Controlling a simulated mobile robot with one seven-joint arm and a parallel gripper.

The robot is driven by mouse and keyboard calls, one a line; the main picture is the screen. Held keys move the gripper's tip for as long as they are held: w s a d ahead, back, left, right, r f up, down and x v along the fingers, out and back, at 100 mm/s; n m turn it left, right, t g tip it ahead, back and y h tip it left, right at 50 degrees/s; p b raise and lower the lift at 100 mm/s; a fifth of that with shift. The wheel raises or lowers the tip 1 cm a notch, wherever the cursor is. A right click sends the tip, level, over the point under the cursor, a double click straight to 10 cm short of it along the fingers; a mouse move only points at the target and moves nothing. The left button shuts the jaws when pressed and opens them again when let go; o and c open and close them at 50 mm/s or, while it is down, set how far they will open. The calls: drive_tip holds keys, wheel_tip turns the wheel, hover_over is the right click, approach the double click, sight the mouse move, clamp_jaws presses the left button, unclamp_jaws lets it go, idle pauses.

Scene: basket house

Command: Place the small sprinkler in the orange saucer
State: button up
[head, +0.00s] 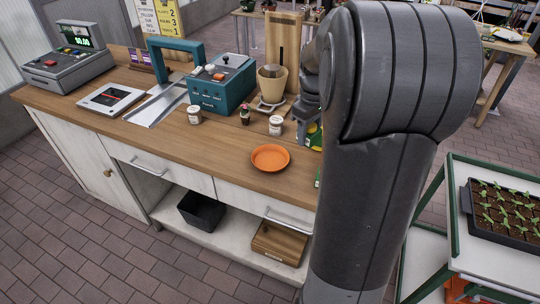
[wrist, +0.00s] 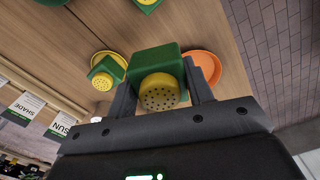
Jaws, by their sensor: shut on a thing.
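The orange saucer (head: 270,157) lies on the wooden counter near its front edge, and nothing shows in its visible part. It also appears in the wrist view (wrist: 209,60), just right of my gripper and partly hidden by a finger. My gripper (wrist: 158,76) is shut on a green sprinkler (wrist: 152,60) with a round, perforated yellow head. Its size against the others is hard to judge this close to the camera. In the head view my arm largely hides the gripper, and some green and yellow (head: 314,136) shows beside it, right of the saucer.
Another green sprinkler (wrist: 109,70) with a yellow head stands at a yellow saucer (wrist: 97,58) left of my gripper.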

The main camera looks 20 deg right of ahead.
drive_tip(key=shift+s+a+f, duration=0.1)
drive_tip(key=shift+a+f, duration=0.1)
drive_tip(key=shift+f, duration=0.05)
hover_over(270, 160)
wheel_tip(270, 160, down, 7)
drive_tip(key=shift+s+r, duration=0.1)
drive_tip(key=shift+r, duration=0.1)
drive_tip(key=shift+f, duration=1.95)
drive_tip(key=shift+f, duration=0.15)
drive_tip(key=o, duration=1.1)
drive_tip(key=shift+c, duration=0.2)
wheel_tip(270, 160, up, 12)
drive_tip(key=s+a+r+m+t, duration=0.1)
drive_tip(key=s+a+r, duration=0.25)
drive_tip(key=s, duration=0.25)
drive_tip(key=s+a+r+m+t, duration=0.1)
drive_tip(key=s+a+r+t, duration=0.1)
drive_tip(key=s+r, duration=0.35)
drive_tip(key=s+a+f+m+t, duration=0.1)
drive_tip(key=s+a, duration=0.1)
drive_tip(key=s, duration=0.5)
drive_tip(key=s+a+f+m+t, duration=0.1)
drive_tip(key=s+a, duration=0.1)
drive_tip(key=s, duration=0.5)
drive_tip(key=shift+s+f+m+t, duration=0.15)
drive_tip(key=shift+f+m+t, duration=0.15)
